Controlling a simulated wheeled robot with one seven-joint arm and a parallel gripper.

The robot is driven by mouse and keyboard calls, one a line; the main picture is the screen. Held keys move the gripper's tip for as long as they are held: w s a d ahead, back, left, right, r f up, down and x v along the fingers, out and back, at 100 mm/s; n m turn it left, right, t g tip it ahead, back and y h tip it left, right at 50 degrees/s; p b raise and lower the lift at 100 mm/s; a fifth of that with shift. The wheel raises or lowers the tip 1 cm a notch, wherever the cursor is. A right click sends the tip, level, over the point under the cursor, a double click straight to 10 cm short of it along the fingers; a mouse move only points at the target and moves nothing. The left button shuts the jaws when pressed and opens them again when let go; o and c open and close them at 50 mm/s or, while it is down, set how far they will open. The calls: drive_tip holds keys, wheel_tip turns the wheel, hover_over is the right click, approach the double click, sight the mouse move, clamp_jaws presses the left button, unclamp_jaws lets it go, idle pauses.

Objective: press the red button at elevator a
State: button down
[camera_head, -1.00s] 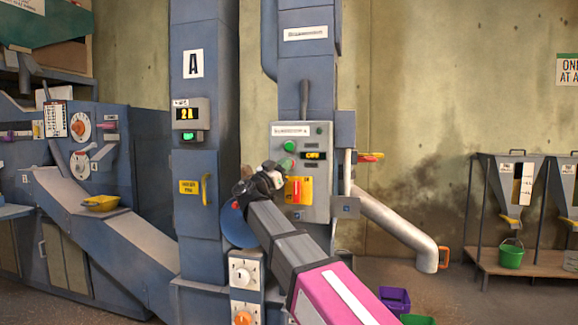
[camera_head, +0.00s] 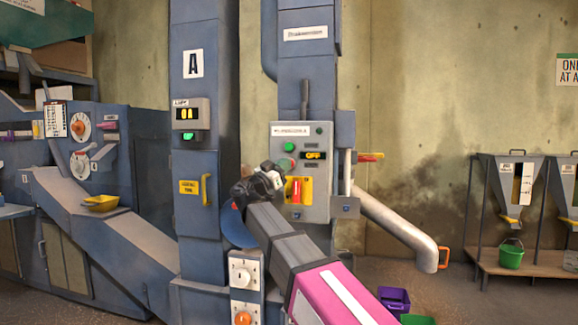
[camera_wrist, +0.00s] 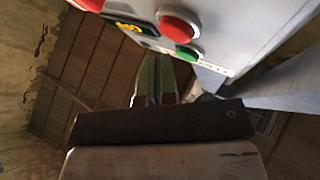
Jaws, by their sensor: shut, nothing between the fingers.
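The red button (camera_head: 287,164) is on the grey control panel (camera_head: 318,200) of the column beside the one marked A. It sits below a green button (camera_head: 289,147) and left of a display (camera_head: 313,155) reading OFF. In the wrist view the panel is upside down, with the red button (camera_wrist: 178,26) and green button (camera_wrist: 187,53) at the top. My gripper (camera_head: 270,167) is just left of and below the red button in the head view. In the wrist view its fingers (camera_wrist: 157,62) are shut and empty, apart from the red button.
A red switch on a yellow plate (camera_head: 296,190) is under the buttons, close to my gripper. The column marked A carries a small display (camera_head: 188,113) and a yellow handle (camera_head: 205,190). A grey pipe (camera_head: 395,225) slopes down on the right.

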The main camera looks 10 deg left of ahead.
drive_tip(key=shift+s, duration=0.1)
drive_tip(key=s, duration=0.4)
drive_tip(key=shift+s+a, duration=0.2)
drive_tip(key=shift+s, duration=0.2)
idle(0.7)
